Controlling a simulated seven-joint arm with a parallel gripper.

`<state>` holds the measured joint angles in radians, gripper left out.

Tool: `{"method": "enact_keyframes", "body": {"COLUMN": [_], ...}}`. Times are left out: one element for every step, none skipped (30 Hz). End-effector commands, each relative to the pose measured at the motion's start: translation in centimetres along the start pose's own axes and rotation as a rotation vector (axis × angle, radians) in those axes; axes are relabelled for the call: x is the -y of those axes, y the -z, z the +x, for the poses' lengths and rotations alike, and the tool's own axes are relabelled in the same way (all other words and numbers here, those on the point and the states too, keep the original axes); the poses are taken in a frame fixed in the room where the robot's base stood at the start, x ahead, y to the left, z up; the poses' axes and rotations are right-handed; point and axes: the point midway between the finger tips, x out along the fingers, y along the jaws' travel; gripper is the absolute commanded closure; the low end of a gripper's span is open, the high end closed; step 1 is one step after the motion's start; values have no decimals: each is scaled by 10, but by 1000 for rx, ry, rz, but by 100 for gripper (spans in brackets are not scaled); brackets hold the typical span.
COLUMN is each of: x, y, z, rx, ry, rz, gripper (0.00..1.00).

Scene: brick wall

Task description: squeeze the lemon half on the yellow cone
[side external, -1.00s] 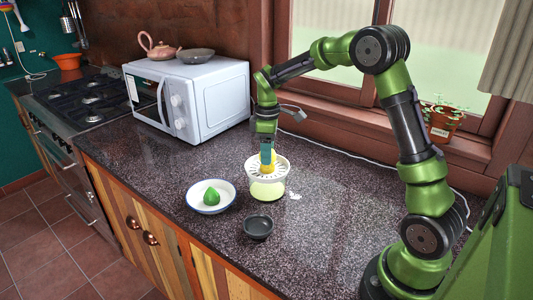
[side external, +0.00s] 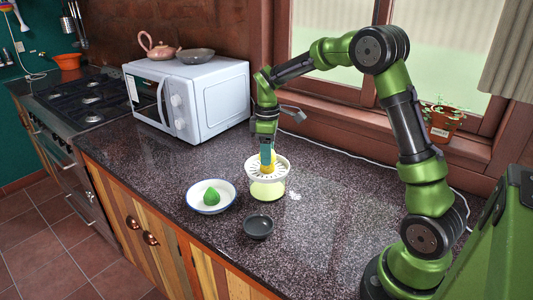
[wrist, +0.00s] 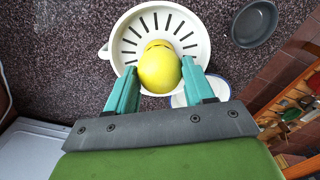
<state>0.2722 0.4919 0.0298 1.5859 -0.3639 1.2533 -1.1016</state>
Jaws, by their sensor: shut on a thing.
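My gripper (wrist: 158,85) is shut on the yellow lemon half (wrist: 159,68), with one teal finger on each side of it. In the side view my gripper (side external: 267,158) points down over the white slotted juicer (side external: 283,172). The lemon half is at the middle of the juicer. In the wrist view a bit of yellow (wrist: 157,44) shows just beyond the lemon, probably the cone. The lemon hides most of the cone, so I cannot tell how firmly they touch. The juicer's lower cup (side external: 268,190) looks pale yellow-green.
A white plate with a blue rim (side external: 193,202) holds a green lime piece (side external: 212,196), left of the juicer. A small dark bowl (side external: 258,228) stands in front. A white microwave (side external: 215,98) stands behind to the left. The counter to the right is mostly clear.

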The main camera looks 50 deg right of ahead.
Motion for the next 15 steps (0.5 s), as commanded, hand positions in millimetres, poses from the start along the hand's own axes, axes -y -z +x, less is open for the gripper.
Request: {"method": "enact_keyframes", "body": {"x": [0,0,0,0,0,0,0,0,0,-1,-1,-1,-1,-1,-1], "y": [0,0,0,0,0,0,0,0,0,0,0,0,0,0,0], "z": [0,0,0,0,0,0,0,0,0,0,0,1,2,2,2], "rx": [1,1,1,1,1,1,0,0,0,0,0,-1,-1,-1,-1], "ry": [2,1,1,1,1,0,0,0,0,-1,-1,-1,-1,0,0], "rz": [-17,-21,-22,-21,-21,-21,-21,-24,-42,-67,-100,-151,-189,-224,-264], "gripper": [84,84,84,84,84,84,84,84,84,84,84,84,84,84,84]}}
